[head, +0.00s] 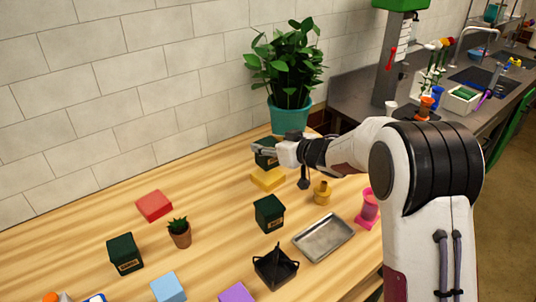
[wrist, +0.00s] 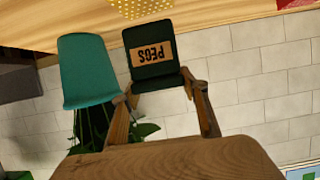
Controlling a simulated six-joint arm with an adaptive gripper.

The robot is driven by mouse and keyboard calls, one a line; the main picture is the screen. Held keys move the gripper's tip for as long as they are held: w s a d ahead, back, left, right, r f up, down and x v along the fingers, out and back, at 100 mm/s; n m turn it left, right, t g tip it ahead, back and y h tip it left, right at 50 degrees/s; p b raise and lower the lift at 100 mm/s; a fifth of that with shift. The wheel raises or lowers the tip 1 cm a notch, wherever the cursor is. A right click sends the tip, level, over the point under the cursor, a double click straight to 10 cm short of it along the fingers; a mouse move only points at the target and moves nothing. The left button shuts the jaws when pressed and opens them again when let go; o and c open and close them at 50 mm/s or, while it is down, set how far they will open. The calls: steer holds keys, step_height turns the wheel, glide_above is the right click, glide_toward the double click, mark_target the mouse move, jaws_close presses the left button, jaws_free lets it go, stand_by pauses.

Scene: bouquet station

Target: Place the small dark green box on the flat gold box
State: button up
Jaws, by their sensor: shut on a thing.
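My gripper (head: 275,150) is shut on a small dark green box (head: 266,158). In the wrist view the box (wrist: 150,45) shows a tan label reading "PEGS", upside down, with the fingers (wrist: 158,84) at its two sides. The flat gold box (head: 268,179) lies on the table just below the held box in the head view. In the wrist view a dotted part of the gold box (wrist: 140,8) shows at the top edge, close beyond the held box. I cannot tell whether the two touch. Two more dark green boxes (head: 125,254) and (head: 268,213) stand on the table.
A plant in a teal pot (head: 290,117) stands close behind my gripper. A yellow-gold fitting (head: 322,193), a metal tray (head: 323,237), a black basket (head: 276,268), a pink item (head: 369,205), a red box (head: 154,206) and a small potted plant (head: 180,237) are around. Table left of the gold box is clear.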

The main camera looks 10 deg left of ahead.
steer(key=shift+f, duration=1.85)
steer(key=shift+f, duration=0.15)
steer(key=o, duration=1.2)
steer(key=shift+r, duration=0.2)
steer(key=shift+s+d+r, duration=0.2)
steer(key=shift+s+d, duration=0.15)
steer(key=shift+d, duration=0.05)
steer(key=shift+v, duration=5.45)
steer(key=shift+f, duration=0.15)
